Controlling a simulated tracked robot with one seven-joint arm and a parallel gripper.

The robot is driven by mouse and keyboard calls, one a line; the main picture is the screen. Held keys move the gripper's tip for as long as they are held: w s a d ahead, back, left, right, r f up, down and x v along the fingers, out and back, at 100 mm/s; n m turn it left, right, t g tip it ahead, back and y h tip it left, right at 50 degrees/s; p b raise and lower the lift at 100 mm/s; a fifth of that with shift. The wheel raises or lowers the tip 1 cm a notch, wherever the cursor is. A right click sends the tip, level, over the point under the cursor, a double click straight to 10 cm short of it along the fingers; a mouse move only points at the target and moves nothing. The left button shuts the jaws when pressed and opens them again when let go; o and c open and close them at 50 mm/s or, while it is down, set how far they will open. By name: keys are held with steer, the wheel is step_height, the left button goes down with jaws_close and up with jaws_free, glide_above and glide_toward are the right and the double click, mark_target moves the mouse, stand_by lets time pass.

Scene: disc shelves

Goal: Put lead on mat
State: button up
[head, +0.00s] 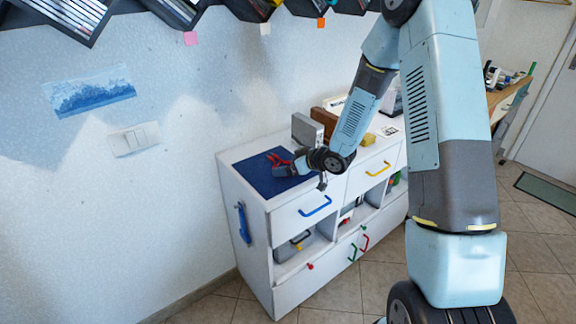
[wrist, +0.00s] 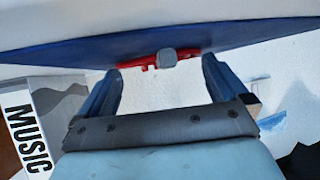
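The lead (head: 277,158), a red item, lies on the blue mat (head: 252,181) on top of the white cabinet. In the wrist view the red lead (wrist: 136,63) has a grey block at its middle and sits just beyond my fingertips. My gripper (head: 282,171) reaches in low over the mat from the right. In the wrist view my gripper (wrist: 161,66) has its two fingers wide apart, with nothing seen clamped between them. I cannot tell whether a fingertip touches the lead. The mat also shows in the wrist view (wrist: 70,52).
A grey box (head: 307,130) and a brown box (head: 325,119) stand behind my gripper on the white cabinet (head: 291,224). The wall is close on the left. A box marked MUSIC (wrist: 27,138) shows in the wrist view. Shelves with discs (head: 70,14) hang above.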

steer(key=shift+r, duration=0.6)
steer(key=s+d+r+m+t+h, duration=0.1)
steer(key=s+d+r+m+h, duration=0.2)
steer(key=d+r, duration=0.4)
steer(key=s+d+r+m+h, duration=0.1)
steer(key=s+d+r+h, duration=0.2)
steer(key=s+d+r, duration=0.4)
steer(key=s+d+r+m+t+h, duration=0.1)
steer(key=s+d+r+h, duration=0.25)
steer(key=d+r, duration=0.35)
steer(key=s+a+r+m+g, duration=0.1)
steer(key=s+r, duration=0.3)
steer(key=s, duration=0.7)
steer(key=s+a+r+m+g, duration=0.1)
steer(key=s+r+m+g, duration=0.2)
steer(key=s, duration=0.8)
steer(key=shift+s+a+r+m, duration=0.15)
steer(key=shift+a+r+m, duration=0.2)
steer(key=shift+r, duration=0.3)
steer(key=shift+d+y, duration=0.1)
steer(key=shift+y, duration=0.15)
